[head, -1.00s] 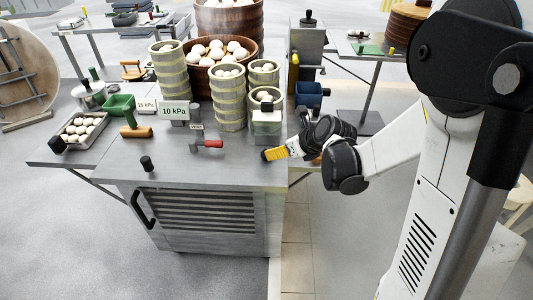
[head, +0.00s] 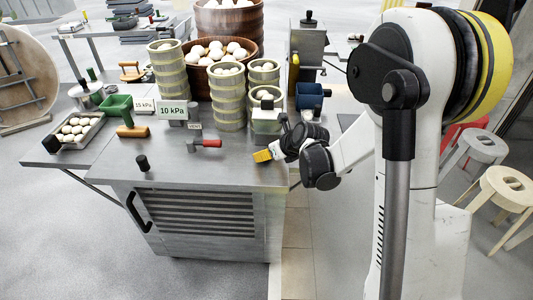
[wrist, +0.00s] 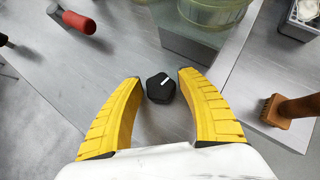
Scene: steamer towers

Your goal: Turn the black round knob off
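In the wrist view, a black round knob (wrist: 160,88) with lobed sides and a short white mark on top sits on the grey metal counter. My gripper (wrist: 157,80) is open, its two yellow fingers on either side of the knob and apart from it. In the head view my gripper (head: 262,156) is low over the counter's right front part, and I cannot make out this knob there. Another black knob-like piece (head: 143,162) stands at the counter's left front.
A red-handled lever (head: 207,143) lies left of my gripper; it also shows in the wrist view (wrist: 72,18). Steamer towers (head: 229,97) stand behind. A wooden brush (wrist: 290,110) is to the right. The counter's front right top is mostly clear.

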